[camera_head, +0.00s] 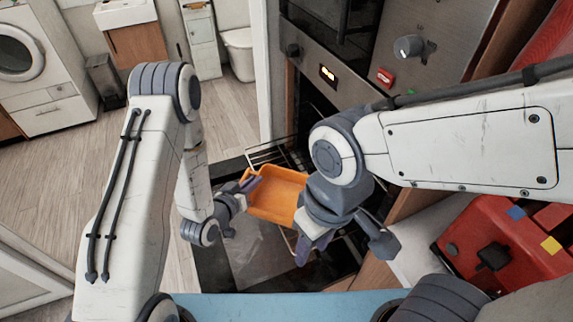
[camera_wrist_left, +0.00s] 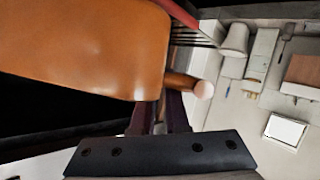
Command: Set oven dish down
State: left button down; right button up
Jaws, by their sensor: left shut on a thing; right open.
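The orange oven dish (camera_head: 278,197) is in the middle of the head view, over the open oven door and in front of the wire rack. My left gripper (camera_head: 248,186) is shut on the dish's left side. In the left wrist view the dish (camera_wrist_left: 90,45) fills the upper left, and the fingers of my left gripper (camera_wrist_left: 160,112) close around its handle. My right gripper (camera_head: 342,248) is open and empty, to the right of the dish. My right arm hides part of the dish's right side. I cannot tell whether the dish touches the rack.
The oven (camera_head: 340,75) has its door (camera_head: 262,255) folded down, with a wire rack (camera_head: 268,153) partly showing. A red case (camera_head: 500,235) stands at the right. A blue surface (camera_head: 270,306) lies along the front edge. The wooden floor (camera_head: 45,165) at the left is clear.

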pick_arm(q)
jog(key=w+d, duration=0.2)
jog(key=w, duration=0.2)
jog(key=w+d, duration=0.2)
jog(key=w, duration=0.2)
jog(key=w+d, duration=0.2)
jog(key=w, duration=0.2)
jog(key=shift+r, duration=0.15)
jog(key=shift+w+f+b, duration=0.1)
jog(key=shift+f+b, duration=1)
jog(key=shift+f, duration=0.75)
jog(key=shift+r, duration=0.1)
jog(key=c, duration=0.9)
grip_release()
